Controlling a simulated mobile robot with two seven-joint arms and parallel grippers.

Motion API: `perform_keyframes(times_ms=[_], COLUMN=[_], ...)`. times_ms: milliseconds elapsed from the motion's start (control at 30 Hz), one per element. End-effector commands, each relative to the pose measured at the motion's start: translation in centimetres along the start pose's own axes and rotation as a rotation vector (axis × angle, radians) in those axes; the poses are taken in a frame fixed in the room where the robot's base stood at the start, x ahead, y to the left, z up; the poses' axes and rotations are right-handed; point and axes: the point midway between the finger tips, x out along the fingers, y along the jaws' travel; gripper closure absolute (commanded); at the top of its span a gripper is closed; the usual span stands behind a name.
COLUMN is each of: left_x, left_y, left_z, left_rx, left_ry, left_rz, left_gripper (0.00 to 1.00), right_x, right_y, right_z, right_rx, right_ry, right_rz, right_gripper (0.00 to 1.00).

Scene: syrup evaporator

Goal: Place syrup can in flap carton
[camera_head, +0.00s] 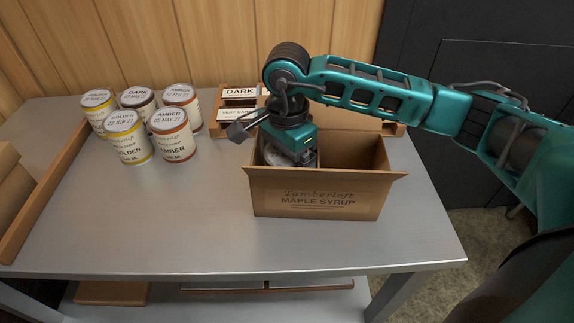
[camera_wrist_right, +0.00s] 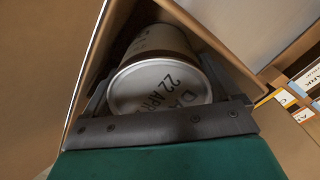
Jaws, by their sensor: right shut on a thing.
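The flap carton (camera_head: 318,203) is an open brown box with maple syrup lettering on its front, standing on the right part of the metal table. My right gripper (camera_wrist_right: 158,95) reaches down into the left part of the carton. It is shut on a syrup can (camera_wrist_right: 160,85), whose white lid reads "22 APR" and begins with "DA". In the head view the can is mostly hidden by my gripper and the carton wall. I cannot tell whether the can touches the carton floor. My left gripper is not in view.
Several syrup cans (camera_head: 130,142) with yellow, dark and red-brown bands stand at the back left of the table (camera_head: 190,225). A wooden rack (camera_head: 240,95) with label cards stands behind the carton. The table's front middle is clear. A wooden edge (camera_head: 45,195) runs along the left.

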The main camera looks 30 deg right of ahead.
Motion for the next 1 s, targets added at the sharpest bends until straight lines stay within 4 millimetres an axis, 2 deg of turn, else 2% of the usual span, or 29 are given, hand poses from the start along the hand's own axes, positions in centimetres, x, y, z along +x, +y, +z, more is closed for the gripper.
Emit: perform_keyframes(times_ms=[100, 433, 467, 533, 567, 833, 933, 1000], left_x=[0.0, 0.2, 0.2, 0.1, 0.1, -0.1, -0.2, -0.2], left_y=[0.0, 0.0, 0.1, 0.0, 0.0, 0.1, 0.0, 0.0], left_z=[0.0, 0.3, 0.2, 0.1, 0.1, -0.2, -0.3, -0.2], left_rx=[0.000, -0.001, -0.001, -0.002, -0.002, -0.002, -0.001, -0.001], left_ry=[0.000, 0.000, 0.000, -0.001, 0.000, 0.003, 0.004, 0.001], left_rz=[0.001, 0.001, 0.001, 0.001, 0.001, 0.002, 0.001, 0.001], left_gripper=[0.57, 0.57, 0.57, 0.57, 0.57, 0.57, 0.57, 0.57], right_x=[0.8, 1.2, 1.4, 1.2, 1.2, 1.0, 0.2, -1.0], right_y=[-0.1, -0.1, 0.0, 0.0, 0.0, 0.0, -0.1, -0.1], right_z=[0.0, 0.0, 0.0, 0.0, 0.0, 0.0, 0.0, 0.0], right_rx=[-0.001, -0.001, -0.001, -0.001, -0.001, -0.001, -0.001, -0.001], right_ry=[-0.001, -0.001, 0.000, 0.000, 0.000, 0.000, 0.000, 0.001], right_rz=[-0.004, -0.005, -0.001, -0.001, -0.001, -0.001, -0.005, -0.006], right_gripper=[0.76, 0.76, 0.09, 0.02, 0.00, 0.00, 0.00, 0.00])
